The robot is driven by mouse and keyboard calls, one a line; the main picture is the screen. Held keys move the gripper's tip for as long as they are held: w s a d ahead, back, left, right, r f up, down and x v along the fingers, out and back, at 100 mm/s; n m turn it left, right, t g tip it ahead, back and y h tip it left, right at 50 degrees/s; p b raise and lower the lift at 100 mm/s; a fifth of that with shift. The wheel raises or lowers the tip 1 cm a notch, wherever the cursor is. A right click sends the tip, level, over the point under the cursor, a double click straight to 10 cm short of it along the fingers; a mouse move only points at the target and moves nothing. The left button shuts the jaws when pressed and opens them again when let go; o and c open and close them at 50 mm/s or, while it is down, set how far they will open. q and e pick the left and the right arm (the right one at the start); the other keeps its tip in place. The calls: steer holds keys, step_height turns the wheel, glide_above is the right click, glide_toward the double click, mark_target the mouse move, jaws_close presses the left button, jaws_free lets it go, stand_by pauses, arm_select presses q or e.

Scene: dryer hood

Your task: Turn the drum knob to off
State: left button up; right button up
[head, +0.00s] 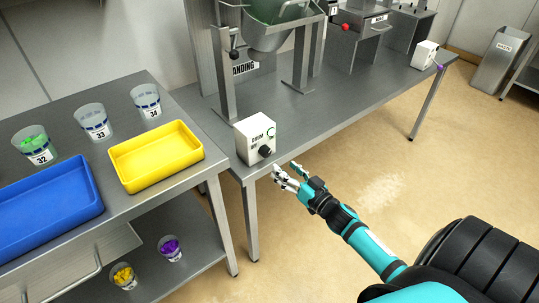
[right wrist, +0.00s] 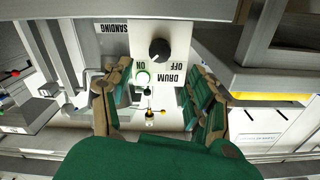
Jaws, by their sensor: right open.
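The drum control box (head: 252,146) is a white box at the near left corner of the long steel table. Its black drum knob (head: 265,152) is low on the front face. In the right wrist view the box shows upside down, with the knob (right wrist: 159,50) between the words ON and OFF; I cannot tell its pointer direction. A green-ringed light (right wrist: 143,77) is on the same face. My right gripper (head: 286,170) is open and empty, in front of the knob and apart from it. The wrist view shows its fingers (right wrist: 160,72) spread to either side. My left gripper is out of view.
The steel table (head: 330,108) carries a drum machine (head: 275,25) behind the box. A left bench holds a yellow tray (head: 155,178), a blue tray (head: 45,235) and several cups. A second white box (head: 425,55) is at the far right. Floor in front is clear.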

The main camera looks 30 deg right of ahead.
mark_target(268, 154)
steer(key=w, duration=0.7)
steer(key=shift+w+a, duration=0.25)
steer(key=shift+w, duration=0.5)
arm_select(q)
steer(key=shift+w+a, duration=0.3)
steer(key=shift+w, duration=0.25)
arm_select(e)
steer(key=c, duration=1.1)
